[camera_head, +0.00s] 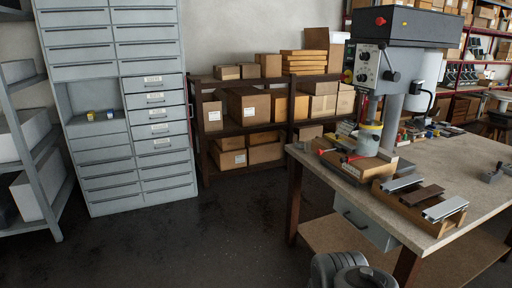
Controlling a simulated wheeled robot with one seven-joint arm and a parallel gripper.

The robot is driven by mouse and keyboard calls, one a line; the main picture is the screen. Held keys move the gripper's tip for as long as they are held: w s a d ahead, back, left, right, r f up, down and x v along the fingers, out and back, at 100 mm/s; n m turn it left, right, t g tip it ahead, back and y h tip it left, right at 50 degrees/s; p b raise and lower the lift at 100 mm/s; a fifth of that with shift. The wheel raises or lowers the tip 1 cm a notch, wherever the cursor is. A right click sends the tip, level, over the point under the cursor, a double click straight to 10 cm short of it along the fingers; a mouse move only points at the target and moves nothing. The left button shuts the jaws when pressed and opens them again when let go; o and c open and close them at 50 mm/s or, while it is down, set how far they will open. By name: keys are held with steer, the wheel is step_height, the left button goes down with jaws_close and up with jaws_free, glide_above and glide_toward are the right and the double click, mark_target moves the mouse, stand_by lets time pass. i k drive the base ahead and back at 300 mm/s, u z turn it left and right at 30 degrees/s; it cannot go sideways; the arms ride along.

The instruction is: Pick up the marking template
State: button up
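I cannot pick out the marking template with certainty. A wooden holder (409,213) at the front edge of the workbench (468,170) carries two pale metal profiles, a nearer one (445,208) and a farther one (401,183). A dark brown piece (422,195) lies between them. Behind the holder, a low wooden block with small red parts (345,163) sits at the foot of a drill press (375,75). A grey part of my arm shows at the bottom edge. My gripper is not in view.
Dark floor (200,245) lies open left of the workbench. A grey drawer cabinet (120,110) has an open niche with small yellow and blue items. A shelf of cardboard boxes (250,107) stands behind. A grey rack (35,150) is at the far left. Small tools crowd the bench's back.

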mark_target(332, 137)
steer(key=u, duration=0.15)
steer(key=i, duration=3.35)
steer(key=u, duration=0.15)
